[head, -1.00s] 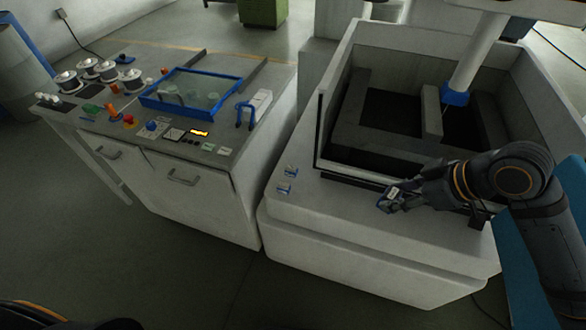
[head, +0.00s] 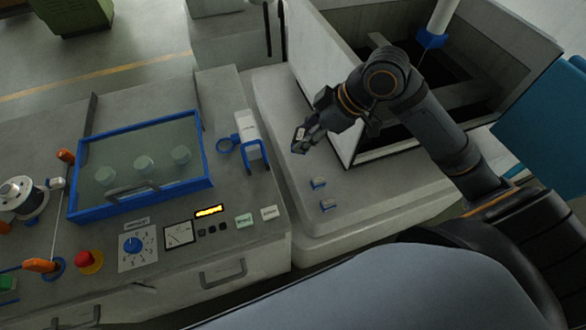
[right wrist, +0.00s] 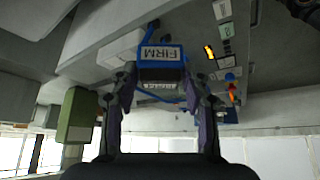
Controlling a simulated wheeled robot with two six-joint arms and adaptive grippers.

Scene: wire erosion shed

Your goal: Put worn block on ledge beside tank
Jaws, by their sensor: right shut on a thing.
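My right gripper (head: 303,142) is shut on a small block (head: 299,136) above the left part of the pale ledge (head: 290,205) beside the tank (head: 322,90). In the right wrist view the block (right wrist: 161,64) sits between the fingertips (right wrist: 160,82). My left gripper is not in view.
A grey bench (head: 235,190) stands left of the ledge across a narrow gap. It carries a blue-framed glass-lidded tray (head: 140,165), a white box (head: 246,126), a blue arch (head: 256,156), a red button (head: 89,262) and a lit display (head: 209,211).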

